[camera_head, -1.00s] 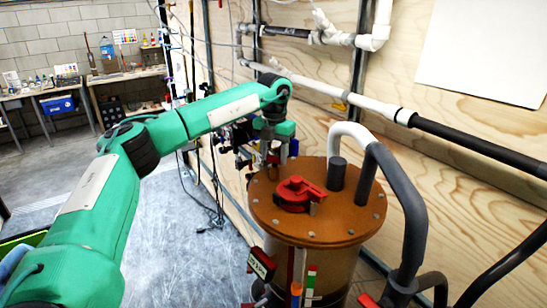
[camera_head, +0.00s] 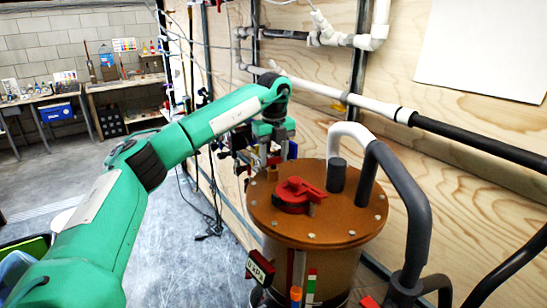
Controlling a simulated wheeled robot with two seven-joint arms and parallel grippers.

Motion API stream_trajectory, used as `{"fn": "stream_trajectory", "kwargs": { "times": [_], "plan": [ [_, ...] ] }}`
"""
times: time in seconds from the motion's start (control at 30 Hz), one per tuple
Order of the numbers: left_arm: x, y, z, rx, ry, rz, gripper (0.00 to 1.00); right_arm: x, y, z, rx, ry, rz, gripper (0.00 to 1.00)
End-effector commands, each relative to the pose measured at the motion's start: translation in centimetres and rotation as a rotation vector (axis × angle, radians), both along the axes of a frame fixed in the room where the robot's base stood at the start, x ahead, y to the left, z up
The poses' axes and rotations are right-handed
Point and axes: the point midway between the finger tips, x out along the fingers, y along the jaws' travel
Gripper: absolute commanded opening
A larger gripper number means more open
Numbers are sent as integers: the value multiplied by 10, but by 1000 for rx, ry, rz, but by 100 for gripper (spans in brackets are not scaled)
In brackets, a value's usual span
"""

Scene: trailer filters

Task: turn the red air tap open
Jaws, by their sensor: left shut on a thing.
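My left gripper (camera_head: 271,163) reaches down behind the back-left edge of the brown round filter lid (camera_head: 330,225). It is shut on a small red part, which looks like the red air tap (camera_head: 273,160); the fingers and nearby fittings largely hide it, so its handle angle cannot be told. A larger red knob with a short lever (camera_head: 295,194) sits on top of the lid, apart from the gripper. My right gripper is not in view.
A thick grey hose (camera_head: 402,205) arches from the lid on the right. A small red-framed display (camera_head: 260,268) hangs at the filter's front left. Several small coloured fittings crowd behind the gripper, along the plywood wall (camera_head: 460,170). The floor (camera_head: 185,245) at left is mostly clear.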

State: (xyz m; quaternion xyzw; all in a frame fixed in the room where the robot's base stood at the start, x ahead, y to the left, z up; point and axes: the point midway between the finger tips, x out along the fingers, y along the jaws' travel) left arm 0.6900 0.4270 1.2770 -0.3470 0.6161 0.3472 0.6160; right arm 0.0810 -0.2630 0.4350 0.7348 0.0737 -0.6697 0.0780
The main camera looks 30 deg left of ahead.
Motion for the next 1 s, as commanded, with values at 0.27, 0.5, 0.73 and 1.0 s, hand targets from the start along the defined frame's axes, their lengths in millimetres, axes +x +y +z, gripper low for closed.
{"fn": "stream_trajectory", "kwargs": {
  "times": [0.27, 0.5, 0.73, 1.0],
  "plan": [
    [1, 1, 1, 1, -5, 170, 24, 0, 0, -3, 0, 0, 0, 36],
    [1, 1, 2, 0, -6, 240, 24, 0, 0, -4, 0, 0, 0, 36],
    [1, 1, 2, 0, -6, 259, 24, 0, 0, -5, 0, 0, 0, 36],
    [1, 1, 2, 0, -6, 259, 25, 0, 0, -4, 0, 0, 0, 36]
  ]
}}
